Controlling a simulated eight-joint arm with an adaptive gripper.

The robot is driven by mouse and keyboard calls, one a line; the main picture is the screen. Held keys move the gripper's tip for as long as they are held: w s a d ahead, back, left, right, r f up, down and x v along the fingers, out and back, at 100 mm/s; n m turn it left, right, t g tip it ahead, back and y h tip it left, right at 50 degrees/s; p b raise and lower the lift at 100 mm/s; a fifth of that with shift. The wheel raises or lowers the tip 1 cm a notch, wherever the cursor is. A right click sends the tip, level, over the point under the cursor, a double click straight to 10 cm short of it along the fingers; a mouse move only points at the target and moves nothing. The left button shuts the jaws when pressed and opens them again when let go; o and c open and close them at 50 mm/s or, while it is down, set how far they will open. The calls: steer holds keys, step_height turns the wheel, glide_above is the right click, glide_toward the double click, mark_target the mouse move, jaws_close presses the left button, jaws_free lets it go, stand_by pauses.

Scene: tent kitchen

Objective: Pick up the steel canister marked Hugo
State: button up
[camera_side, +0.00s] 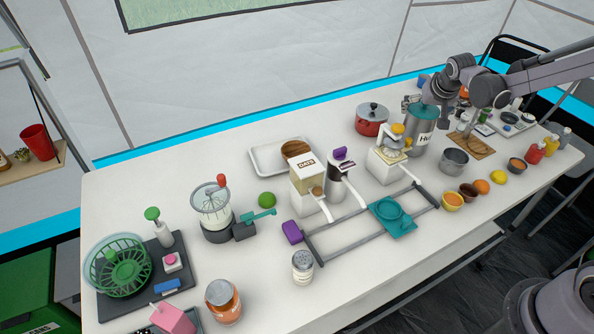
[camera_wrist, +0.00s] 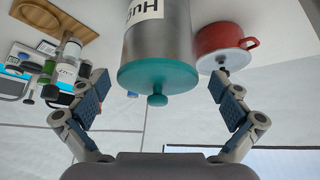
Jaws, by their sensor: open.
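The steel canister (camera_side: 418,136) stands upright toward the back right of the table, with a teal lid and a white label whose visible letters start "Hu". In the wrist view the canister (camera_wrist: 160,45) appears upside down, its teal knobbed lid facing me and "Hug" partly readable on the label. My gripper (camera_wrist: 159,84) is open and empty, with one finger on each side of the lid. In the side view my gripper (camera_side: 424,106) is at the canister's top. I cannot tell whether a finger touches it.
A red pot (camera_side: 371,121) stands close beside the canister; its handle and lid knob are near one finger in the wrist view (camera_wrist: 222,40). A white dispenser (camera_side: 383,165) stands just in front. A wooden board (camera_side: 475,147) and a steel pot (camera_side: 454,163) are to the right.

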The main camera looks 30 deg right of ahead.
steer(key=shift+s+f+x, duration=0.15)
steer(key=shift+s+x, duration=0.05)
steer(key=shift+x, duration=1.2)
steer(key=shift+s+f+x, duration=0.1)
steer(key=shift+s+x, duration=0.1)
steer(key=shift+x, duration=1.2)
steer(key=shift+a, duration=0.15)
steer(key=shift+c, duration=0.3)
steer(key=c, duration=1.6)
